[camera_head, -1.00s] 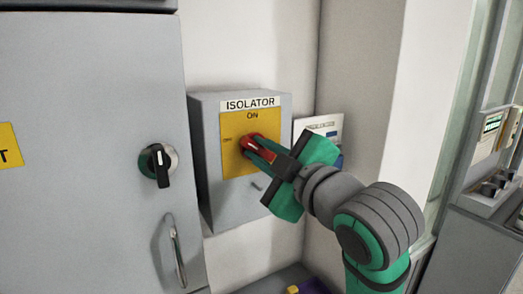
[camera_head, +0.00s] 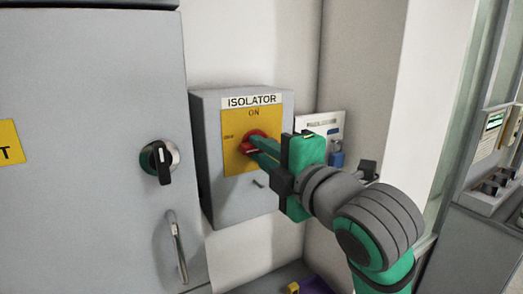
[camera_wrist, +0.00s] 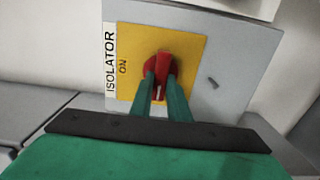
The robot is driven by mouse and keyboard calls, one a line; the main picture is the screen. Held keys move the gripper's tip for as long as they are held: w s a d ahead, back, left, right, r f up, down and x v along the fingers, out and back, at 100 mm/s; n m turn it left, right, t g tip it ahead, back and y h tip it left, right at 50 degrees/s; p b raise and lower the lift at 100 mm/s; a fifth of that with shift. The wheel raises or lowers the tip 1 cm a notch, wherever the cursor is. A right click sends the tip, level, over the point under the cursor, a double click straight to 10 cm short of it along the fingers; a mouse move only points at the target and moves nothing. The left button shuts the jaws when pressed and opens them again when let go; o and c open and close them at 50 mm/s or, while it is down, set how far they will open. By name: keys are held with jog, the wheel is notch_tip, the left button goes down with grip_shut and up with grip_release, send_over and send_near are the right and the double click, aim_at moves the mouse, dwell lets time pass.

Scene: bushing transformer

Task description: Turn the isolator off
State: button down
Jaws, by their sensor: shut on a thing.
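The isolator (camera_head: 210,150) is a grey wall box with a yellow plate (camera_head: 235,115) marked ON at the top and a small, unclear label at its left. The red knob (camera_head: 258,133) sits on the plate. My gripper (camera_head: 255,146) is shut on the knob, with a green finger on each side of its handle. In the wrist view the knob (camera_wrist: 160,66) shows between my fingers (camera_wrist: 161,88), its handle lying across the plate, at right angles to the ON direction. A white mark shows on the handle's end toward the plate's left side. My fingers partly hide the knob.
A grey cabinet (camera_head: 80,120) with a black rotary switch (camera_head: 160,160) and a handle (camera_head: 176,250) stands close on the left.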

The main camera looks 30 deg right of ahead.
dwell(0.4)
jog(key=c, duration=1.7)
grip_release()
jog(key=shift+s, duration=0.1)
jog(key=s, duration=1)
jog(key=shift+s, duration=0.3)
jog(key=shift+f, duration=0.1)
